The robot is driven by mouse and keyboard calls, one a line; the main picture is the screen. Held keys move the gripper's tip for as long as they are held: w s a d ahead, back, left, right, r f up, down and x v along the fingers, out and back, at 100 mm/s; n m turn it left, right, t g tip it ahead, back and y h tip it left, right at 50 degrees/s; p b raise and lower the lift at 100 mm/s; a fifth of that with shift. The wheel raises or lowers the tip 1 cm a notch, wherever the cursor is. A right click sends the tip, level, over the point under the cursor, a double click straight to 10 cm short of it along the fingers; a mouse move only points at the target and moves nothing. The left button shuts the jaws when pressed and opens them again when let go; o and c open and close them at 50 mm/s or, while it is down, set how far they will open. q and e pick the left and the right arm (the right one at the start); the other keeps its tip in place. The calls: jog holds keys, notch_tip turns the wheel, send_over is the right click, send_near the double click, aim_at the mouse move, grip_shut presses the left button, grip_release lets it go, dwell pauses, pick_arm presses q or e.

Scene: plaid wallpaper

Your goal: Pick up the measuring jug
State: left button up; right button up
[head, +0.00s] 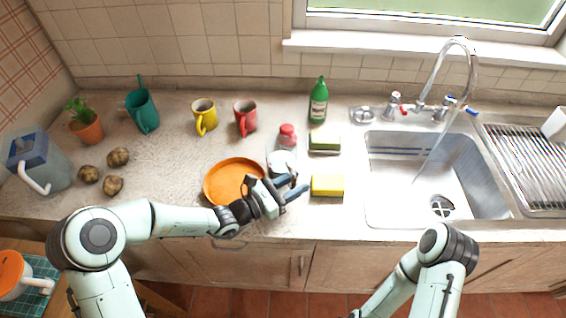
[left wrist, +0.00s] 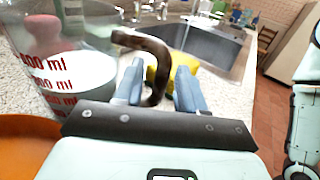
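The measuring jug is clear with red ml marks and a dark brown handle. In the left wrist view the jug (left wrist: 62,70) fills the left side, with something whitish inside. My left gripper (head: 296,185) is at the jug's handle side. In the left wrist view its fingers (left wrist: 160,74) are apart, with the lower part of the handle between them and a gap showing. My right arm enters at the lower right; its gripper is out of view.
An orange plate (head: 222,181) lies under my left wrist. A yellow sponge (head: 327,187) lies just right of the fingers, a green-topped sponge (head: 324,141) behind. A red-topped item (head: 287,135) and green bottle (head: 318,103) stand behind the jug. The sink (head: 405,190) is right.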

pick_arm(q)
grip_shut()
jog(key=shift+r, duration=0.1)
jog(key=shift+r, duration=0.15)
notch_tip(320, 180, up, 20)
jog(key=p, duration=0.2)
pick_arm(e)
jog(key=shift+w+r, duration=0.4)
jog(key=shift+r, duration=0.3)
jog(key=shift+w+r, duration=0.4)
jog(key=shift+r, duration=0.3)
